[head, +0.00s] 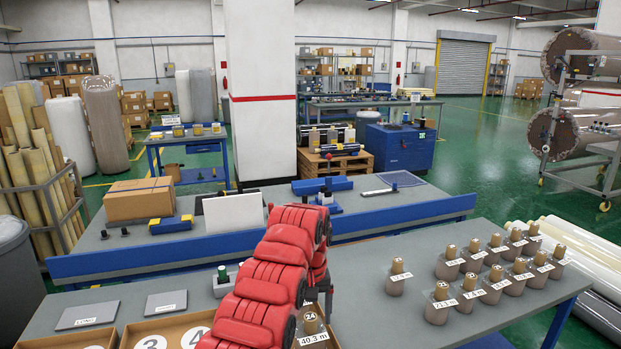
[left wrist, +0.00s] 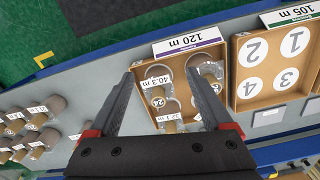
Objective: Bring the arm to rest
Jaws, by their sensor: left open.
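My left arm is red and comes up from the bottom middle of the head view, bending down at its far end. Its left gripper (left wrist: 163,76) is open in the left wrist view, with two dark fingers apart and nothing held between them. Below the fingers is a cardboard tray (left wrist: 223,50) marked 120 m, holding several small wrapped rolls with tags. One roll tagged 40.3 m (head: 312,325) shows just below the gripper in the head view; the arm hides most of that tray. My right gripper is in neither view.
Several tagged rolls (head: 440,307) stand in rows at the right of the grey table (head: 385,270). A second tray (left wrist: 238,102) with numbered circles lies beside the first. A blue-edged bench (head: 130,262) with a cardboard box (head: 140,199) stands behind.

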